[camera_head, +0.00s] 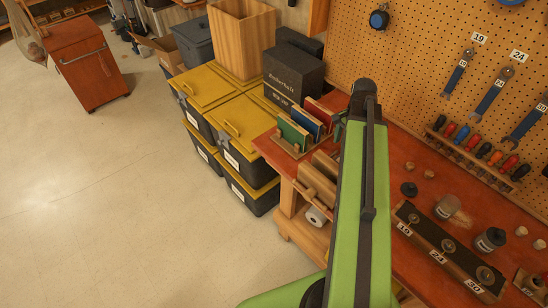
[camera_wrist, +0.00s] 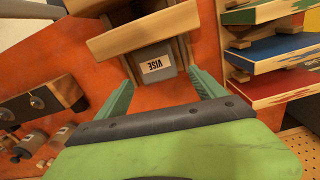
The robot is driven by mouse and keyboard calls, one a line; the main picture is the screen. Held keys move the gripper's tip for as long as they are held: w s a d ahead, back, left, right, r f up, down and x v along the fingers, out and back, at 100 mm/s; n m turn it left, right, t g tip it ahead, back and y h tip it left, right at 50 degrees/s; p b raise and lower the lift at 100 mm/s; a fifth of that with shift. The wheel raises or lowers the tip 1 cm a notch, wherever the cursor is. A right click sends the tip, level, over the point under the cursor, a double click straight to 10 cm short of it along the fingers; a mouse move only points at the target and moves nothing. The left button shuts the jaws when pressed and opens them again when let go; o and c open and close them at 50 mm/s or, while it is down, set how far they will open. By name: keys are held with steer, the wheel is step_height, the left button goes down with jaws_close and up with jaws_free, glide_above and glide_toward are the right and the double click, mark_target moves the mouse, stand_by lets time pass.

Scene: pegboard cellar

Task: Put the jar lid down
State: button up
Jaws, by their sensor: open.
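My gripper (camera_wrist: 161,78) is open in the wrist view, its two green fingers spread apart with nothing between them. It is over the red bench (camera_wrist: 205,45), facing the grey vise (camera_wrist: 155,60) labelled "VISE". In the head view my arm hides most of the gripper. A dark round piece (camera_head: 409,189), which looks like the jar lid, lies on the bench right of my arm, apart from the gripper. Near it stand a grey jar (camera_head: 447,207) and a dark-topped jar (camera_head: 490,239). I cannot make out the lid in the wrist view.
A dark rack (camera_head: 430,240) with numbered places lies along the bench front. A screwdriver rack (camera_head: 480,155) stands below the pegboard (camera_head: 420,60). Coloured boards (camera_head: 293,132) stand upright left of my arm. Yellow-lidded bins (camera_head: 240,115) stand beside the bench.

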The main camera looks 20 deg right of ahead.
steer(key=w+a+n, duration=0.2)
steer(key=a+n, duration=0.5)
steer(key=a, duration=0.8)
steer(key=w+a+n, duration=0.2)
steer(key=a+n, duration=0.5)
steer(key=a, duration=0.9)
steer(key=shift+w+a+n, duration=0.2)
steer(key=shift+a+n, duration=0.1)
steer(key=shift+n, duration=0.1)
